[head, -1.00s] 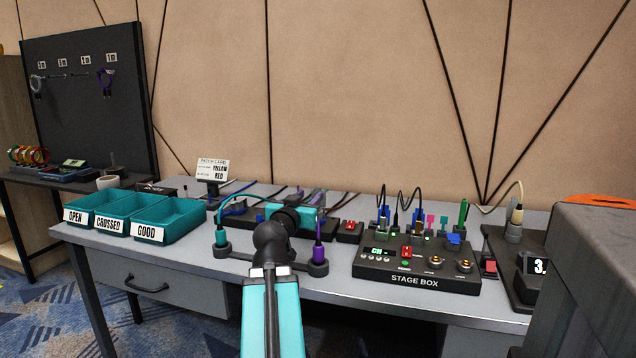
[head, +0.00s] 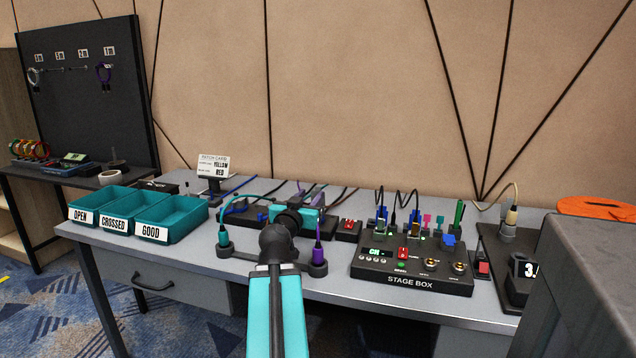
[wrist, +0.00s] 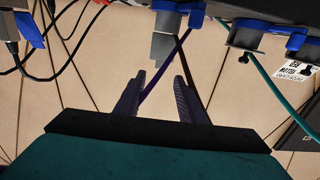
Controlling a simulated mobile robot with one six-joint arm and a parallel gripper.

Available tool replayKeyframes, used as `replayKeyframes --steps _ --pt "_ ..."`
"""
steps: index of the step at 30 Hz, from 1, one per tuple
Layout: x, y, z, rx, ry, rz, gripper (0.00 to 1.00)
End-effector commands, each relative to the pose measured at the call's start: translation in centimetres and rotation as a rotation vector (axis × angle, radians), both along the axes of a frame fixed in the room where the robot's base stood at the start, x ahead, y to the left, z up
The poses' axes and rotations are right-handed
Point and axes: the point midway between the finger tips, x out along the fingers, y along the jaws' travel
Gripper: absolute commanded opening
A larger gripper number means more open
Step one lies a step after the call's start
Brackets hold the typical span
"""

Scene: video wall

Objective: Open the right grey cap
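My gripper (wrist: 159,80) is open and empty in the wrist view, which shows the desk upside down. A purple cable crosses near its fingers. A light grey tapered piece (wrist: 163,48) hangs just beyond the fingertips, below a blue-grey connector (wrist: 178,18). Another grey cylinder (wrist: 246,36) is farther right in that view, apart from the fingers. I cannot tell for sure which grey piece is the right grey cap. In the head view my teal gripper body (head: 301,213) is over the desk behind my arm and hides its fingertips and much of the dark unit behind it.
The grey desk (head: 210,262) holds teal trays (head: 180,222) at left and a black stage box (head: 412,272) at right. Purple (head: 317,252) and teal (head: 223,238) plugs stand close by my arm. A dark grey block (head: 590,275) is at front right. Cables run behind.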

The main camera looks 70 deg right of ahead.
Motion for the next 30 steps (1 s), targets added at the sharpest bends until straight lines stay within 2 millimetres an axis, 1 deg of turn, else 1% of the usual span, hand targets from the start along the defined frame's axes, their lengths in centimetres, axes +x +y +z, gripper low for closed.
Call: replayKeyframes --steps 1,3,24,30 --pt "0.0 -0.1 0.3 0.002 0.000 0.001 0.36" --pt "0.1 -0.4 0.2 0.001 0.000 0.002 0.36" --pt "0.5 -6.8 0.0 0.001 0.000 0.003 0.36" --pt "0.6 -7.9 0.0 0.001 0.000 0.003 0.36"
